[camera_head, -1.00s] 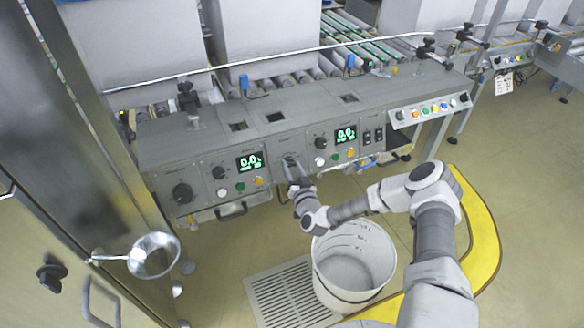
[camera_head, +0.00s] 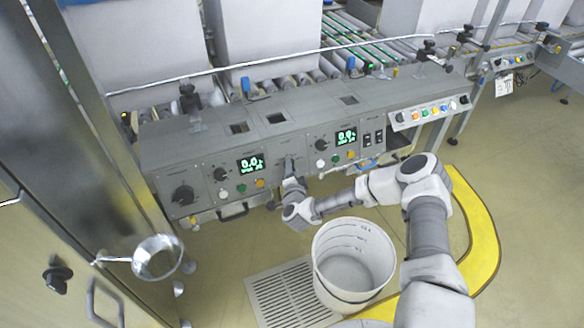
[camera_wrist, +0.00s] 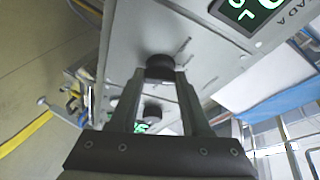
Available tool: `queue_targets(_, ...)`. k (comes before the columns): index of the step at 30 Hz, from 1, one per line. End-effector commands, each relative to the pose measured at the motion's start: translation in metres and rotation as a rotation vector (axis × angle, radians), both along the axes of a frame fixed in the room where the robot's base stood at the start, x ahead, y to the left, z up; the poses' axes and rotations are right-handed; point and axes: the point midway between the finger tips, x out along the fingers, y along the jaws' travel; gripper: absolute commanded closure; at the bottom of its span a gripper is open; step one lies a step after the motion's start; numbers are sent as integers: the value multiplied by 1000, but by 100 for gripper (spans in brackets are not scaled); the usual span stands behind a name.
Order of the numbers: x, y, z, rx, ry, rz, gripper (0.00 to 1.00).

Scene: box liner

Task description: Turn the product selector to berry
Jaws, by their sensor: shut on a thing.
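A black round knob (camera_wrist: 160,66) sits on the grey control panel, with short tick marks around it; I take it for the product selector. My gripper (camera_wrist: 160,72) is shut on it, one finger on each side. In the head view my gripper (camera_head: 289,170) reaches the panel front between the two green displays and hides the knob. The labels around the knob are too small or turned to read, so I cannot tell which product it points to.
The panel also carries a large black knob (camera_head: 183,195), a left display (camera_head: 250,163), a right display (camera_head: 346,136) and several coloured buttons. A white bucket (camera_head: 352,262) stands on the floor below my arm. A metal funnel (camera_head: 157,257) is at the lower left.

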Motion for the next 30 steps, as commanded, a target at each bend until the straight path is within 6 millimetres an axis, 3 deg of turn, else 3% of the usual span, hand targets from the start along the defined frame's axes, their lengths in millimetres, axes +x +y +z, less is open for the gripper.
queue_targets(18, 1, 0, 5, 506, 212, -193, 100)
queue_targets(30, 1, 0, 5, 753, 316, -286, 100)
